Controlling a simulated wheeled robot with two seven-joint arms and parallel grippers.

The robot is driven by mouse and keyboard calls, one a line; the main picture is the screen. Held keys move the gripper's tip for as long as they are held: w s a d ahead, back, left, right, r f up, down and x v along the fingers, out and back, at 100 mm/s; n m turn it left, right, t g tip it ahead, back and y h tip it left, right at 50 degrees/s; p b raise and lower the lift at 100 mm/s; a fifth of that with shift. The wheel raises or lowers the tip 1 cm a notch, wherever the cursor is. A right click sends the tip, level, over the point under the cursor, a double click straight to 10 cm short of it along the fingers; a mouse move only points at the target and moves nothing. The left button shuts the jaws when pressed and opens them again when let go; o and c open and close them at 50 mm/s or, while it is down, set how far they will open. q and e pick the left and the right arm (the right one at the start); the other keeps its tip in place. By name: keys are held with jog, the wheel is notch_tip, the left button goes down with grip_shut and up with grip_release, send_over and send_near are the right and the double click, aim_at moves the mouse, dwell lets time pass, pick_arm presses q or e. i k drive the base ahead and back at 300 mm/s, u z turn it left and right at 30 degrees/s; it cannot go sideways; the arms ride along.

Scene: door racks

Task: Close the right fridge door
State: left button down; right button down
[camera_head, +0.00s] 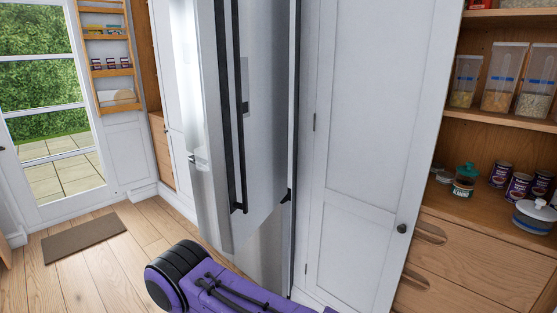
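The steel fridge (209,190) stands in the middle of the view. Its right door (268,110) has a slanting lower edge above a lower steel panel (270,250). The door seems to be swung outward, though how far is hard to judge. Two long dark bar handles (241,130) run upright close together at the door's left side. A purple and black arm of mine crosses the bottom of the view, in front of and below the fridge. Neither gripper shows, and no contact with the door can be seen.
A white cupboard door (365,140) with a dark knob is right of the fridge. Beyond it are wooden shelves (500,118) with jars and cans above drawers (465,255). Open wood floor (110,275), a brown mat (84,239) and a glazed door (50,110) lie left.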

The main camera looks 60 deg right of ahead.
aim_at(243, 46)
jog(key=z, duration=1.8)
